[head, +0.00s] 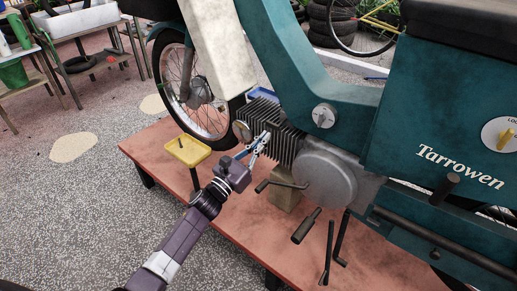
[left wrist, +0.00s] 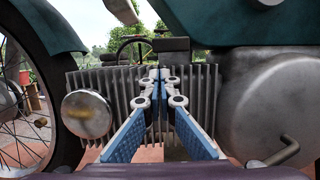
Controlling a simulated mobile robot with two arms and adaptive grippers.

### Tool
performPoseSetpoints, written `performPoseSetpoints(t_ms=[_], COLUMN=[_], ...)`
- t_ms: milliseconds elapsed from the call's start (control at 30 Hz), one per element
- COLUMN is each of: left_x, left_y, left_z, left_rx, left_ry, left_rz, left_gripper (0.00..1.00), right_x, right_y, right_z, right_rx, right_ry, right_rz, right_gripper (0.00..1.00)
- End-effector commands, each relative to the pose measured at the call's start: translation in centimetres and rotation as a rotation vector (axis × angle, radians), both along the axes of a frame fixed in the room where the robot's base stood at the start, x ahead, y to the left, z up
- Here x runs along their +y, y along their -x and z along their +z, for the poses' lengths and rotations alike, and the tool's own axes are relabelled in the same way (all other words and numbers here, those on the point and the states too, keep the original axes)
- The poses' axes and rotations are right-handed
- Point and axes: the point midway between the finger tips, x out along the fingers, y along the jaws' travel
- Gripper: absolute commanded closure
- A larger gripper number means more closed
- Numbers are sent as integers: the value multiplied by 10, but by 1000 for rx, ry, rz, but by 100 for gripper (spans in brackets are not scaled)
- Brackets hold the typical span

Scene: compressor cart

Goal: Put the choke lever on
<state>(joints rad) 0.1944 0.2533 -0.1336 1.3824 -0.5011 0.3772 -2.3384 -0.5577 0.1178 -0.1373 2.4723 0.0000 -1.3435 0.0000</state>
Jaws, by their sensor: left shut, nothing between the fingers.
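My left gripper (head: 264,140) is shut and empty. Its blue-padded fingers point at the finned engine cylinder (head: 283,133) of the teal moped. In the left wrist view the closed fingertips (left wrist: 156,78) lie in front of the grey fins (left wrist: 205,95). A round silver cap (left wrist: 88,114) with a brassy patch is left of the fingers; it also shows in the head view (head: 242,130). I cannot tell whether this patch is a lever or a reflection. No part is clearly recognisable as the choke lever. My right gripper is out of view.
A small yellow tray (head: 187,151) on a post stands left of my gripper. The moped rests on a red platform (head: 240,217). A crank (head: 282,184) and pedal (head: 306,226) stick out below the engine.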

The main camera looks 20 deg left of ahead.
Motion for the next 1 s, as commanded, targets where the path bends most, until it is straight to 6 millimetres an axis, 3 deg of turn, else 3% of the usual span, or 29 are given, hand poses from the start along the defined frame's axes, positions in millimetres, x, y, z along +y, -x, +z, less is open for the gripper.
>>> performPoseSetpoints(t_ms=[200, 400, 767, 1000], left_x=[0, 0, 0, 1], left_y=[0, 0, 0, 0], left_z=[15, 18, 17, 19], left_rx=[1, 1, -2, -17], left_ry=[0, 1, -6, -46], left_rz=[0, 0, 0, 0], left_gripper=[100, 100, 100, 100], right_x=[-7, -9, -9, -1], right_y=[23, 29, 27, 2], right_z=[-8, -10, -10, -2], right_rx=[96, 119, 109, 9], right_ry=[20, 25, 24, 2], right_rz=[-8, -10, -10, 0], right_gripper=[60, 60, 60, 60])
